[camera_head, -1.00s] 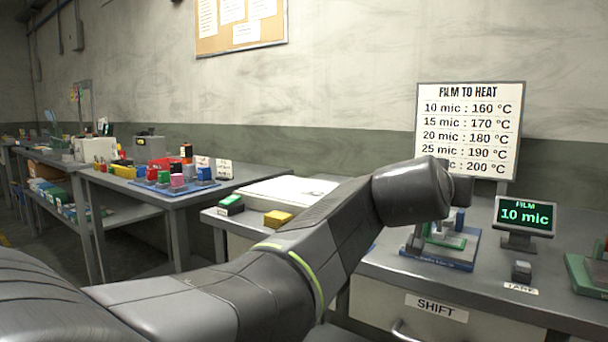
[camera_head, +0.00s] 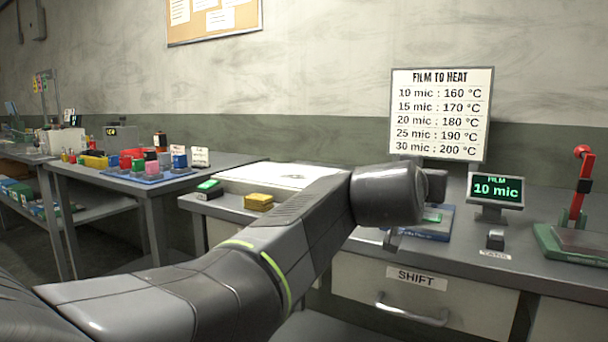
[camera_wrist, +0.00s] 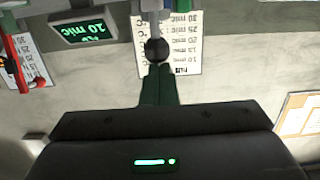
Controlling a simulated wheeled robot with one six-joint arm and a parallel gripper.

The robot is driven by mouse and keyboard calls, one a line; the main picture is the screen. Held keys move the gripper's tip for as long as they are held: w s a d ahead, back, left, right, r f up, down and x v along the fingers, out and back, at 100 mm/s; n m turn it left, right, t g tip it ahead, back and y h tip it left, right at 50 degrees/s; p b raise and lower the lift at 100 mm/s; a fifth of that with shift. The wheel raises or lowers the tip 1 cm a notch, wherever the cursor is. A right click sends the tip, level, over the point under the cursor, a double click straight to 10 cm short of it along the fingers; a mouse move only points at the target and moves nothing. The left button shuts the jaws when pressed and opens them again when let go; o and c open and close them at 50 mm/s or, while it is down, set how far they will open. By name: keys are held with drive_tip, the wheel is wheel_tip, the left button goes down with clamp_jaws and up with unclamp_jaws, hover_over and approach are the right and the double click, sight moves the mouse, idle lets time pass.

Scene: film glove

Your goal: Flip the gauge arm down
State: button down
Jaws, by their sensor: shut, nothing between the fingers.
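The gauge has a blue base (camera_head: 440,222) with a green pad and stands on the grey bench. Most of it is hidden behind my wrist in the head view. In the wrist view, which is upside down, a dark ball knob (camera_wrist: 156,50) sits on a light grey bar (camera_wrist: 150,7), apparently the gauge arm standing up. My gripper (camera_wrist: 158,72) is shut and empty, its fingers pointing at the knob. The fingertips look very close to the knob; I cannot tell whether they touch. In the head view the fingers are hidden.
A display (camera_head: 496,190) reading 10 mic and a small dark block (camera_head: 495,239) stand right of the gauge. Further right is a green-based device with a raised red lever (camera_head: 581,180). A heat chart (camera_head: 441,113) stands behind. A yellow block (camera_head: 259,202) lies left.

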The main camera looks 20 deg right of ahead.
wheel_tip(320, 180, down, 3)
drive_tip(key=shift+r+y, duration=0.2)
drive_tip(key=shift+y, duration=0.1)
wheel_tip(320, 180, up, 6)
drive_tip(key=p, duration=0.4)
drive_tip(key=s+a+f, duration=0.2)
drive_tip(key=s+a, duration=0.4)
drive_tip(key=a, duration=0.1)
drive_tip(key=shift+f+b, duration=0.3)
drive_tip(key=shift+b, duration=0.1)
drive_tip(key=r+b+x, duration=0.1)
drive_tip(key=x, duration=0.8)
drive_tip(key=shift+d+r+b, duration=0.2)
drive_tip(key=shift+b, duration=0.15)
